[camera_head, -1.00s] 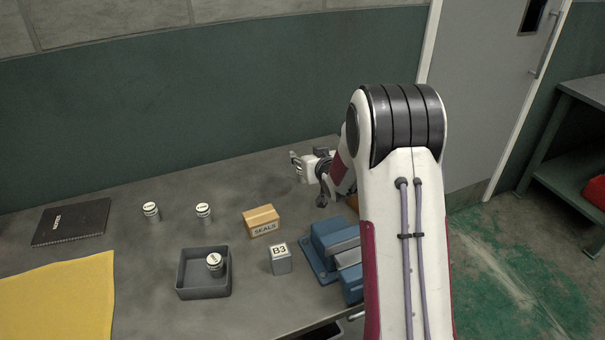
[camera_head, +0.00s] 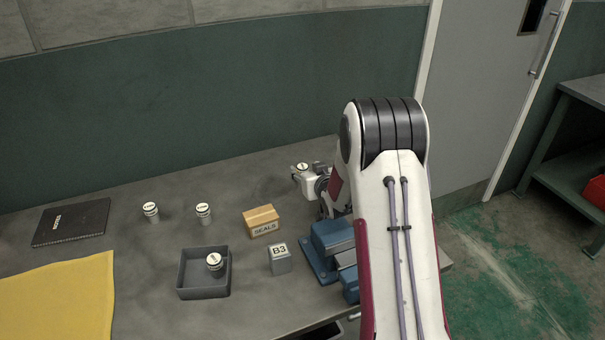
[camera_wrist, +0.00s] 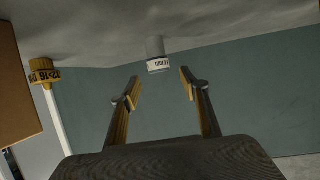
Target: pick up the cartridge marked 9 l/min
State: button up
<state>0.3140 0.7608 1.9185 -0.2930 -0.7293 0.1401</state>
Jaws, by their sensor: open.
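A small cartridge (camera_wrist: 158,62) with a white label band stands on the bench ahead of my gripper (camera_wrist: 160,82) in the wrist view, where the scene appears upside down. It lies in line with the gap between my open fingers, and they look empty. Its lettering is too small to read surely. In the head view, a white labelled top (camera_head: 302,167) shows right at my gripper (camera_head: 298,180). Two other cartridges, one at left (camera_head: 151,209) and one nearer the middle (camera_head: 204,210), stand on the bench. Another cartridge (camera_head: 214,262) stands in the grey tray (camera_head: 181,273).
A SEALS box (camera_head: 262,219), a grey B3 block (camera_head: 280,262) and a blue vise (camera_head: 325,240) stand near my arm. A notebook (camera_head: 72,222) and yellow cloth (camera_head: 60,295) lie at left. The wrist view shows a yellow-capped item (camera_wrist: 41,71) and brown panel (camera_wrist: 15,90).

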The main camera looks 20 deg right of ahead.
aim_at(303, 170)
jog(key=shift+f, duration=0.3)
jog(key=shift+w+f, duration=0.1)
jog(key=shift+f, duration=0.5)
jog(key=shift+x, duration=2.4)
jog(key=c, duration=1.3)
